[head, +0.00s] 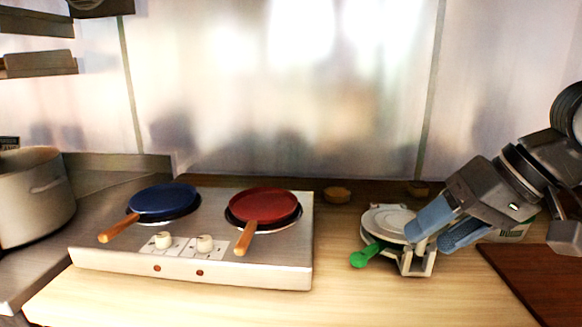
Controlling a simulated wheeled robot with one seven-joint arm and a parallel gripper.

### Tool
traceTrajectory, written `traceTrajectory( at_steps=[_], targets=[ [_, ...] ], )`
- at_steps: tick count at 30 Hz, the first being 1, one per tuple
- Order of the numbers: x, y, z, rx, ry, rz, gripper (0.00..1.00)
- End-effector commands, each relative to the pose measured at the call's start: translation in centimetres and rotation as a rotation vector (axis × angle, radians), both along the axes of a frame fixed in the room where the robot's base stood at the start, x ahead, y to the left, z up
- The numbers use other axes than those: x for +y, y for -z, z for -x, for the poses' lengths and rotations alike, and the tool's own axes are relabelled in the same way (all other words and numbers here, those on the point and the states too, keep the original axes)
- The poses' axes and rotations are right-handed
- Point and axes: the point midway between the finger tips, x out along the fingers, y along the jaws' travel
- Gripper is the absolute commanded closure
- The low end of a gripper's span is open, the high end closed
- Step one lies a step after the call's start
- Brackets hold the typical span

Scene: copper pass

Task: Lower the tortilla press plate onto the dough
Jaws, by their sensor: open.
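The tortilla press (386,221) is a pale, whitish device with a round plate, standing on the wooden counter right of the stove. Its green-ended handle (365,257) reaches out at the front left, low over the counter. My gripper (429,239) comes in from the right, with its blue-grey fingers apart and pointing down-left at the right side of the press. Nothing shows between the fingers. They overlap the press in the picture, and I cannot tell whether they touch it. No dough can be made out, and the press's right side is partly hidden.
A two-burner stove (190,270) with a blue pan (163,200) and a red pan (264,204) stands left of the press. Small brown bowls (337,194) sit near the back wall. A pale container (512,232) is behind my gripper. The front counter is clear.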

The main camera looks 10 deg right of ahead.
Motion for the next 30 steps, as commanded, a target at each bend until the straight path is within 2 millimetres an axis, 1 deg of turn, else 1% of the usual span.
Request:
traceTrajectory(
  at_steps=[1,3,6,9,12,16,20,23,26,30],
  targets=[
    [2.2,-0.3,-0.8,-0.057,-0.021,-0.072,0.39],
    [4.5,-1.1,-1.8,-0.139,-0.038,-0.157,0.39],
    [7.4,-2.3,-3.0,-0.254,-0.046,-0.276,0.39],
    [9.6,-3.4,-3.9,-0.356,-0.035,-0.387,0.39],
    [11.4,-4.3,-4.5,-0.452,-0.009,-0.489,0.39],
    [12.8,-4.8,-4.9,-0.559,0.052,-0.603,0.39],
    [13.5,-4.5,-5.0,-0.649,0.134,-0.691,0.39],
    [13.8,-3.6,-4.7,-0.705,0.212,-0.738,0.39],
    [13.7,-2.3,-4.2,-0.75,0.295,-0.763,0.39],
    [13.5,0.6,-2.8,-0.795,0.417,-0.761,0.39]
  ],
)
